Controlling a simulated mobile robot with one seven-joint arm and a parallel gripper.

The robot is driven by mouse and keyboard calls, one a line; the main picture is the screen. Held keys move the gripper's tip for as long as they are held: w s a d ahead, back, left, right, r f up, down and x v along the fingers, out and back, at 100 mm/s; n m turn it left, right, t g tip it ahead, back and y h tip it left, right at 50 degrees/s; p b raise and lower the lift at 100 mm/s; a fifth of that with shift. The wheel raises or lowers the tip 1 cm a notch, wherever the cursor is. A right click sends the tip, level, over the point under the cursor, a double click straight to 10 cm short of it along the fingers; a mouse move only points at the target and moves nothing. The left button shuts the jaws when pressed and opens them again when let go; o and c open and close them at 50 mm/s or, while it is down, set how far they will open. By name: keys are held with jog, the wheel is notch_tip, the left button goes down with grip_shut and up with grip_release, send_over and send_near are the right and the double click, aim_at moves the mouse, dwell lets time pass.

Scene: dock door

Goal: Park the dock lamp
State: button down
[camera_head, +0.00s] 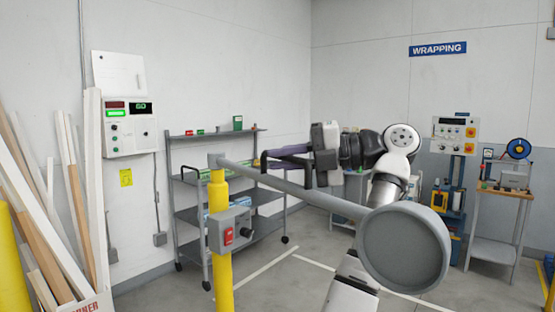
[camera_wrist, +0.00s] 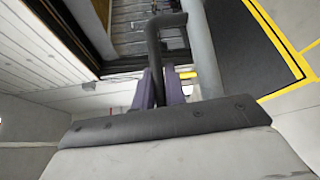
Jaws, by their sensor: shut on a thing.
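The dock lamp has a round grey head (camera_head: 405,247) at the near right of the head view. Its long grey arm (camera_head: 325,200) runs from the top of a yellow post (camera_head: 219,195) to the head. A grey box (camera_head: 230,229) with a red switch is on the post. My gripper (camera_head: 262,160) is beyond the lamp arm, its purple fingers shut on a dark handle by that arm. In the wrist view, the fingers (camera_wrist: 160,90) close on the black bent handle (camera_wrist: 154,45), beside the grey lamp arm (camera_wrist: 203,50). The fingertips' contact is partly hidden.
A grey shelf cart (camera_head: 190,215) stands behind the post. Wooden boards (camera_head: 45,215) lean at the left near a wall control box (camera_head: 127,125). A workbench (camera_head: 500,195) and control panel (camera_head: 455,130) stand at the right. The wrist view shows a dark floor area with yellow edging (camera_wrist: 265,35).

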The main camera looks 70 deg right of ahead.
jog(key=shift+s+d, duration=0.2)
jog(key=shift+d, duration=0.1)
jog(key=c, duration=1.5)
grip_release()
jog(key=shift+d, duration=0.1)
jog(key=shift+o, duration=0.2)
